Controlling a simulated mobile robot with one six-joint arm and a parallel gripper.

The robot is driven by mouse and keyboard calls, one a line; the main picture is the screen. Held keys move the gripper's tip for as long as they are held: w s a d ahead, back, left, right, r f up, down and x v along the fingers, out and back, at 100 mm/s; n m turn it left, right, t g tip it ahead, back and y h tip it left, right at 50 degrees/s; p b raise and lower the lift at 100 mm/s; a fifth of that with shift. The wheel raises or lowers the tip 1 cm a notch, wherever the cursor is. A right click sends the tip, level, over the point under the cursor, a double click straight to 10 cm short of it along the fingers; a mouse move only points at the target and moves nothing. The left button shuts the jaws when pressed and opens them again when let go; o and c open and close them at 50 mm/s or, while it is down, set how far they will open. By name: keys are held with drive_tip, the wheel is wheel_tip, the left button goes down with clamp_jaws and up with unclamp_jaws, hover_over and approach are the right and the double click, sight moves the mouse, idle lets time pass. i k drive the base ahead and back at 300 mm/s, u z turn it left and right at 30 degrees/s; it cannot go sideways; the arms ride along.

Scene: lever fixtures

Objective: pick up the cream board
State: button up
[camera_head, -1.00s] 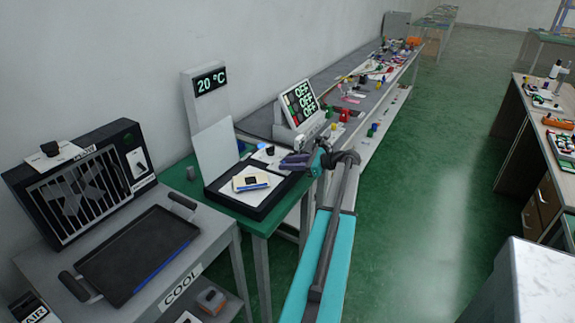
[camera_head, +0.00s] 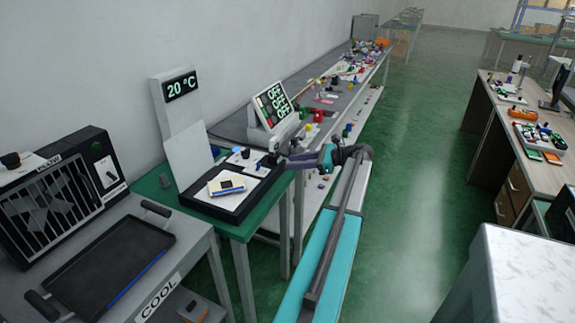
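The cream board (camera_head: 226,185) appears to be the small pale piece with a blue edge and a dark part on top. It lies on a white surface in the black-rimmed tray (camera_head: 236,213) on the green table. My gripper (camera_head: 277,162) is at the end of my teal and grey arm, to the right of the board and apart from it, near the tray's right side. Its fingers are dark and small here, and I cannot tell whether they are open or shut.
A "20 °C" display post (camera_head: 183,120) stands behind the tray. An "OFF" panel (camera_head: 272,105) stands behind my gripper. A grey table with a black handled tray (camera_head: 110,262) is at left. Green floor (camera_head: 420,170) is clear at right.

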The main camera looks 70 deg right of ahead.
sight(235, 184)
drive_tip(key=k, duration=0.95)
